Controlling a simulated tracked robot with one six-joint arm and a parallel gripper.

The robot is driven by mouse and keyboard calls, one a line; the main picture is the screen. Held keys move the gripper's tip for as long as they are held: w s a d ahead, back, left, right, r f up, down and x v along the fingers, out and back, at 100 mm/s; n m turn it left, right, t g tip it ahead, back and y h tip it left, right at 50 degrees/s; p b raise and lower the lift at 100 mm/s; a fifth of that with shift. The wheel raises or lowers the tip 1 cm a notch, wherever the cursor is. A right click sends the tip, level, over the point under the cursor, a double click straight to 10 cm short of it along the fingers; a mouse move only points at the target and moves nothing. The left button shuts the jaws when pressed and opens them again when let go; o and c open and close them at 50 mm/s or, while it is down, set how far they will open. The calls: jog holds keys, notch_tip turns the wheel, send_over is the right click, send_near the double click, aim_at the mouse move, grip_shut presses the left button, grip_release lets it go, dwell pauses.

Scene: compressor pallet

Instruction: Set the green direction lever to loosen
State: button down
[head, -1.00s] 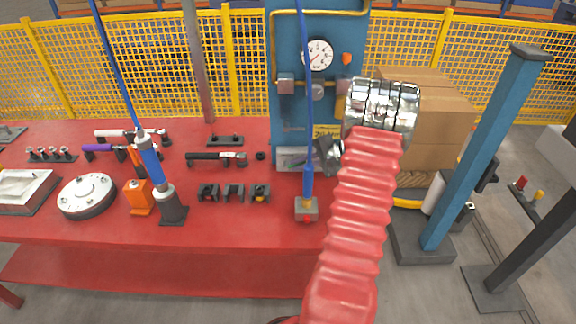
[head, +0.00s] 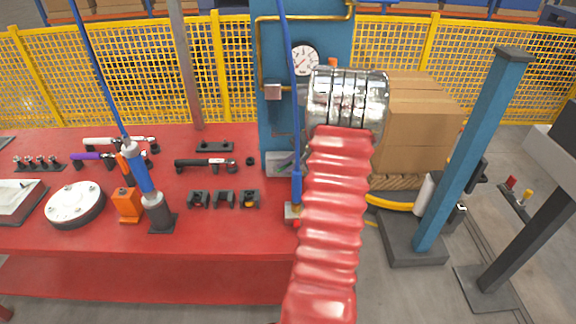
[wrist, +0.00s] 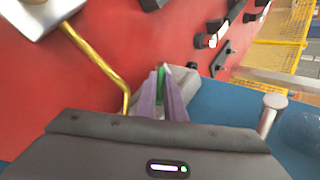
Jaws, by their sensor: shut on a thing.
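The green direction lever (wrist: 161,78) shows in the wrist view as a narrow green strip between the fingers of my gripper (wrist: 162,92). The two pale purple fingers are shut on it, and they hide most of it. A grey block (wrist: 184,84) lies around and beyond the fingertips, at the edge between the red surface and the blue one. In the head view a grey unit (head: 277,164) stands at the foot of the blue panel (head: 272,60). My red-sleeved arm covers its right side and most of my gripper there. I cannot read the lever's setting.
The red bench (head: 150,240) carries a blue-handled tool (head: 139,172), an orange block (head: 127,203), a round white disc (head: 75,203) and black holders (head: 224,200). A blue hose hangs beside my arm. A yellow pipe (wrist: 97,62) runs close to my fingers. Boxes (head: 415,120) stand right.

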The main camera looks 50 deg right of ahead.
jog(key=shift+a+f, duration=0.15)
jog(key=c, duration=2.2)
grip_release()
jog(key=shift+o, duration=0.4)
jog(key=v, duration=1.3)
jog(key=shift+s+r, duration=0.25)
jog(key=shift+r, duration=0.1)
jog(key=shift+c, duration=0.4)
